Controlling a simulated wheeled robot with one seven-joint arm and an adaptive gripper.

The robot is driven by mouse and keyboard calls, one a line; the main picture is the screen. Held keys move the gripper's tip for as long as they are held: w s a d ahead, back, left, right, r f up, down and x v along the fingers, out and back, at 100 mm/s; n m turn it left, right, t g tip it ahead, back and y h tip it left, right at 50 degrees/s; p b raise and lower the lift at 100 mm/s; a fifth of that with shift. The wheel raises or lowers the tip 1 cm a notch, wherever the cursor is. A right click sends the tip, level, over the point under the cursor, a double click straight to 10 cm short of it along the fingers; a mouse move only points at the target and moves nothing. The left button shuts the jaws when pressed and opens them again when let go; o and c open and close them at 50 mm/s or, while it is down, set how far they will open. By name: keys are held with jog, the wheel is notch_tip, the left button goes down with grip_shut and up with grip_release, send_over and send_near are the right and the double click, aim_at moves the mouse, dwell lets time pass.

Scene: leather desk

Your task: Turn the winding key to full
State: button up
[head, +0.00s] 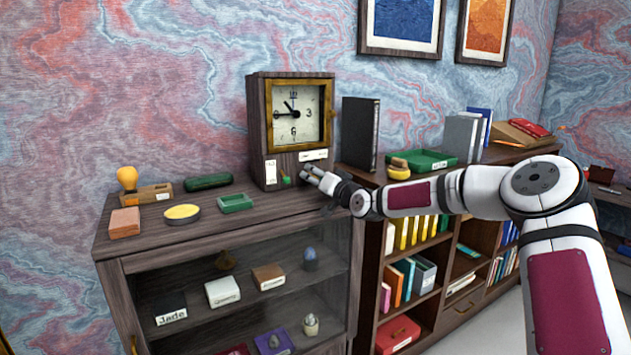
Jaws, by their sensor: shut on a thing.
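A dark wooden clock (257,120) with a brass-framed cream dial stands on top of the cabinet, against the wall. My gripper (306,172) reaches in from the right to the lower front of the clock, below the dial. It is shut on the winding key, which is small and mostly hidden by the fingers, so its angle cannot be read. A white scale label (270,173) is on the clock's lower left front, with a small green piece (286,179) beside it. A paper label (313,155) sits just above my fingers.
The cabinet top (235,222) holds a green tray (235,203), a yellow round dish (182,213), an orange block (125,221) and a wooden stamp stand (147,194). A black binder (360,133) stands right of the clock, near my arm.

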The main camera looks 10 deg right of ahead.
jog(key=shift+d+f+m+b, duration=0.1)
jog(key=shift+m+b, duration=0.25)
jog(key=shift+m, duration=1.05)
jog(key=o, duration=1.2)
jog(key=shift+c, duration=0.2)
